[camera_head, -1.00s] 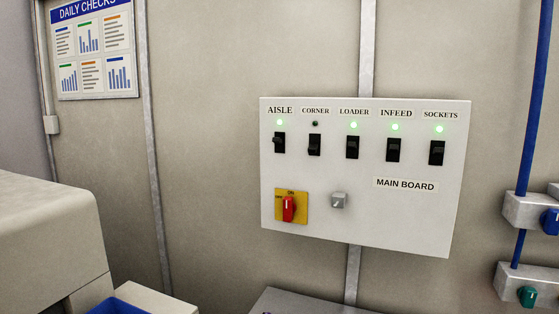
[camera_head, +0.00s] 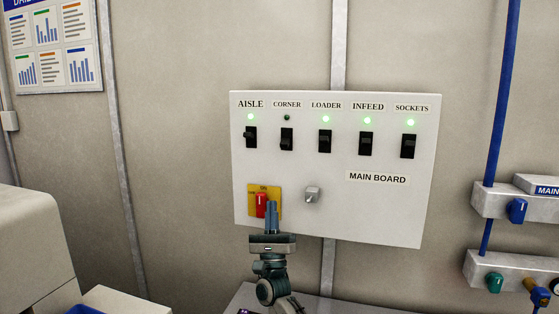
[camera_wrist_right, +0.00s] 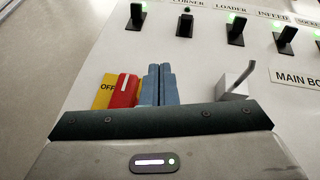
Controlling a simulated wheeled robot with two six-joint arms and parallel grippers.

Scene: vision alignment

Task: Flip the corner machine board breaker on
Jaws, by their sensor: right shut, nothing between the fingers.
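The CORNER breaker (camera_head: 286,139) is a black switch on the white main board (camera_head: 400,215), second from the left. Its lamp (camera_head: 287,118) is dark, while the other lamps glow green. The breaker also shows at the top of the right wrist view (camera_wrist_right: 185,26). My right gripper (camera_head: 271,204) is shut and empty, fingers pointing up, below the CORNER breaker and apart from it. In the right wrist view its blue fingers (camera_wrist_right: 158,84) are together, just right of the red rotary handle. My left gripper is not in view.
The red handle (camera_head: 261,205) on its yellow plate and a grey knob (camera_head: 312,195) flank the right gripper. AISLE (camera_head: 250,137) and LOADER (camera_head: 325,141) breakers sit either side of CORNER. Blue pipe (camera_head: 500,90) and valves are at the right, a beige machine (camera_head: 30,250) at the left.

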